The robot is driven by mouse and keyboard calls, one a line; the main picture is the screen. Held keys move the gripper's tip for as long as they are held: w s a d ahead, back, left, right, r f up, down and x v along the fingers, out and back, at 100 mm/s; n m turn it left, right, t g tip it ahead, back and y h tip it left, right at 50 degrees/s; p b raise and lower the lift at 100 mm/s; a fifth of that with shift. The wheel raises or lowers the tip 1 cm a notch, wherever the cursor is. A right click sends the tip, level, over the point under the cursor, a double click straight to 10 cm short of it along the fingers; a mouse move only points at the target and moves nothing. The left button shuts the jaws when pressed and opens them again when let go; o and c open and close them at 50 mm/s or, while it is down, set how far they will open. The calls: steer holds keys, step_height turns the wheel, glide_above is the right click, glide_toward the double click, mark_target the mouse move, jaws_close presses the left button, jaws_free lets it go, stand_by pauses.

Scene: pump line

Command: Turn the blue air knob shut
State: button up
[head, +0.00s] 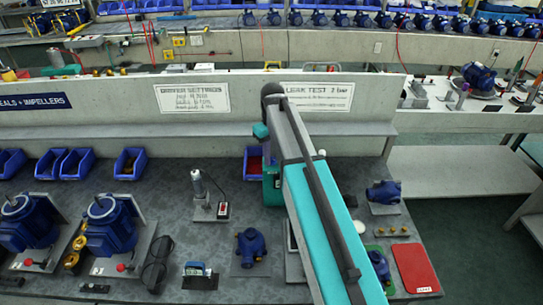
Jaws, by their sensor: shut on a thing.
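I cannot make out the blue air knob in the head view. My teal and grey arm reaches up across the bench and covers the area below and in front of the leak test sign (318,96). The end of my arm is hidden behind its own links, so my gripper and whatever it touches do not show. A dark blue pump housing (250,246) sits on a grey plate left of my arm. Another blue pump housing (384,193) stands on a light plate right of it, and a third (379,265) is partly covered.
Two blue motors (110,225) (28,222) stand at the left. A screwdriver (198,184) stands upright on its stand. Blue bins (130,163) line the back. A red booklet (415,268) lies at the right.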

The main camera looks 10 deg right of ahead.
mark_target(272, 159)
steer(key=m, duration=0.5)
steer(key=shift+w+r+m, duration=0.1)
steer(key=shift+m, duration=2.3)
steer(key=o, duration=1)
steer(key=shift+o, duration=0.2)
step_height(272, 159, up, 14)
steer(key=p, duration=0.8)
steer(key=shift+f, duration=0.2)
